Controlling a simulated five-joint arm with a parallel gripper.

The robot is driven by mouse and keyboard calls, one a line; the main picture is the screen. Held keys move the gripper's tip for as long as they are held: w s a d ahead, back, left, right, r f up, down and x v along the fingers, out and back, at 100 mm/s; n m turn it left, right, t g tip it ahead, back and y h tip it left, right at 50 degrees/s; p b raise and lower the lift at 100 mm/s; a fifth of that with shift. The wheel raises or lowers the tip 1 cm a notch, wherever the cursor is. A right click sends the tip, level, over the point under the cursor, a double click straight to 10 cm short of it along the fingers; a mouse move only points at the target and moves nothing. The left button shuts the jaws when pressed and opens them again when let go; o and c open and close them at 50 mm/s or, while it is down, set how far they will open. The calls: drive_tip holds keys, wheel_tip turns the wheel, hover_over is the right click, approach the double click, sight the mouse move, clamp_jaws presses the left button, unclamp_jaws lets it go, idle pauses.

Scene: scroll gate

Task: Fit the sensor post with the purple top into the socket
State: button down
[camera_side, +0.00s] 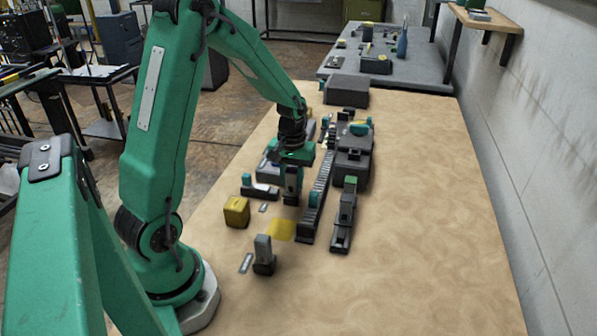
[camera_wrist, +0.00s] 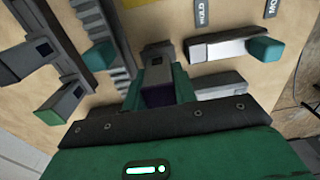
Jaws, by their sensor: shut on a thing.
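My gripper (camera_wrist: 158,84) is at the bottom middle of the wrist view, its two fingers closed on the sides of a grey post (camera_wrist: 157,62). A dark purple face, the purple top (camera_wrist: 157,97), shows on the post between the fingers. In the side view my gripper (camera_side: 291,182) hangs over the table, left of the toothed rail, with a dark grey body in it. The purple does not show there. I cannot tell whether the post's lower end touches anything. I cannot pick out the socket for certain in either view.
A toothed rail (camera_side: 317,195) and a dark rail with a green block (camera_side: 345,215) stand close on the right. A yellow block (camera_side: 236,212), a yellow patch (camera_side: 281,230) and a grey upright piece (camera_side: 263,248) are nearer. The table's right side is clear.

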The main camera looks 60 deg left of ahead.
drive_tip(key=shift+f, duration=0.45)
idle(0.3)
drive_tip(key=c, duration=0.6)
unclamp_jaws()
drive_tip(key=shift+r, duration=0.15)
drive_tip(key=shift+r, duration=3.4)
